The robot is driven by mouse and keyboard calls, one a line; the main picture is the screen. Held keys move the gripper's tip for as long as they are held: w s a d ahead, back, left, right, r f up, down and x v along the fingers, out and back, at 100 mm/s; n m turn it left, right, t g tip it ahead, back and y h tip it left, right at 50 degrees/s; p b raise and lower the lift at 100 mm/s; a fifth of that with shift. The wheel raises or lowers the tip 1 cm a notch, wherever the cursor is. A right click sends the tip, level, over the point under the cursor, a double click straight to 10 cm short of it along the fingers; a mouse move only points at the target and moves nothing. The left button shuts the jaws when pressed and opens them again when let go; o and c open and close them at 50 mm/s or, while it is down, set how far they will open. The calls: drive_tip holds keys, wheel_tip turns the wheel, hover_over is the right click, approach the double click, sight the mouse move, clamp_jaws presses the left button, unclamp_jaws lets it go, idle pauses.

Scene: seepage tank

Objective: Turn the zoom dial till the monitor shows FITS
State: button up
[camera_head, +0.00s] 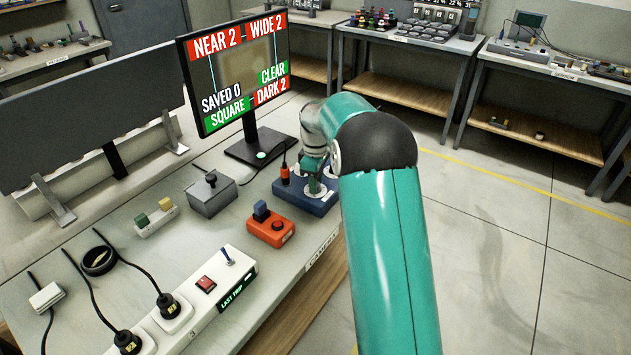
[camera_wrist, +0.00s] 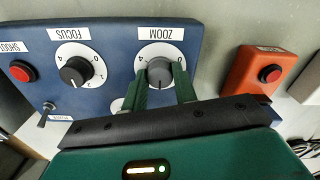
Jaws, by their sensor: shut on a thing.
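The monitor (camera_head: 238,72) reads NEAR 2 and WIDE 2 in red at the top, CLEAR in green, DARK 2 in red, SQUARE in green and SAVED 0. The zoom dial (camera_wrist: 160,70) is a grey knob on a white disc marked ZOOM, upside down in the wrist view. My gripper (camera_wrist: 161,82) is shut on this knob, one green finger on each side. The blue control box (camera_wrist: 106,38) carrying the dial also shows in the head view (camera_head: 313,205), where my arm partly hides it.
The focus dial (camera_wrist: 75,72), a red button (camera_wrist: 22,71) and a toggle switch (camera_wrist: 46,110) share the blue box. An orange box (camera_head: 270,228) with a red button stands beside it. A grey box (camera_head: 211,194) and a white power strip (camera_head: 206,300) are on the table.

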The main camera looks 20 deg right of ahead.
drive_tip(key=shift+m, duration=0.3)
drive_tip(key=m, duration=0.5)
drive_tip(key=shift+a, duration=0.1)
drive_tip(key=m, duration=0.6)
idle(0.3)
drive_tip(key=o, duration=1)
drive_tip(key=shift+w, duration=0.1)
